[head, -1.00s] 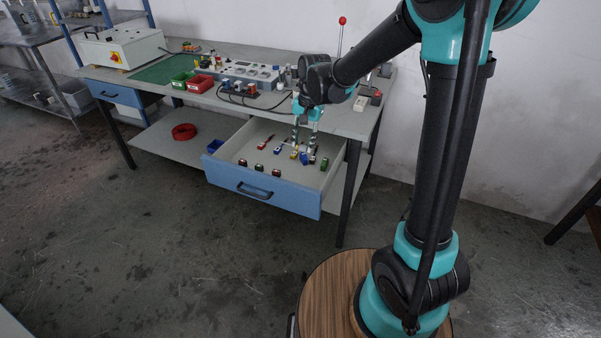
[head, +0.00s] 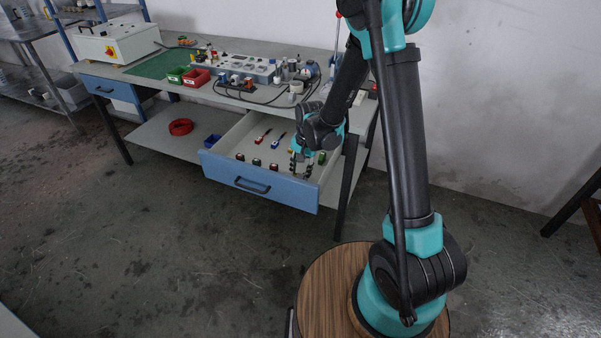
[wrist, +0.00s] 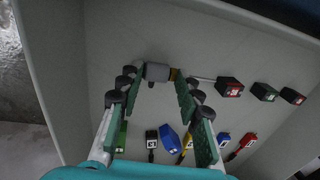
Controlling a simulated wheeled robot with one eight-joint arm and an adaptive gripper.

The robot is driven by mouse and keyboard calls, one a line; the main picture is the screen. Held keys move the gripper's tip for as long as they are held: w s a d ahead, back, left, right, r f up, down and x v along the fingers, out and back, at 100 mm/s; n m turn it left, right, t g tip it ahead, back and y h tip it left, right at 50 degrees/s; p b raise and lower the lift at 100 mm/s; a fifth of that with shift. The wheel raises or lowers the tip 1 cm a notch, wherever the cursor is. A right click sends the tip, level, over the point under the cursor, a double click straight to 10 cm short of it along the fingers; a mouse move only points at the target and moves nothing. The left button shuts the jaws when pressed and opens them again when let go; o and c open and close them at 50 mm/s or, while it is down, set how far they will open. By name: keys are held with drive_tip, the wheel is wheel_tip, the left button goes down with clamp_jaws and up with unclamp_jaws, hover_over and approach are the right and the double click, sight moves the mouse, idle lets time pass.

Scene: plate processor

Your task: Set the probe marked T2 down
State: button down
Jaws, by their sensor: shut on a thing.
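My gripper (head: 300,172) reaches down into the right part of the open drawer. In the wrist view its green-padded fingers (wrist: 160,80) are shut on a grey probe (wrist: 157,72), which lies crosswise at the fingertips. The open drawer (head: 222,160) has a pale inside and a blue front.
A red-handled tool (head: 262,136) and a blue-handled tool (head: 278,140) lie towards the drawer's back. Small dark blocks with coloured tops, including a red one (wrist: 230,87) and a green one (wrist: 265,92), stand in a row. Bare floor shows between the groups.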

drive_tip(key=shift+f, duration=0.25)
drive_tip(key=shift+f, duration=0.1)
drive_tip(key=c, duration=1)
unclamp_jaws()
drive_tip(key=shift+c, duration=0.2)
wheel_tip(320, 180, up, 12)
drive_tip(key=d, duration=0.1)
drive_tip(key=s+d+n+t+h, duration=0.1)
drive_tip(key=s+d+n+t, duration=0.2)
drive_tip(key=s+d, duration=1.6)
drive_tip(key=d+n, duration=0.1)
drive_tip(key=d, duration=0.2)
drive_tip(key=shift+d+f+t, duration=0.25)
drive_tip(key=shift+f+t, duration=0.05)
drive_tip(key=shift+t, duration=0.1)
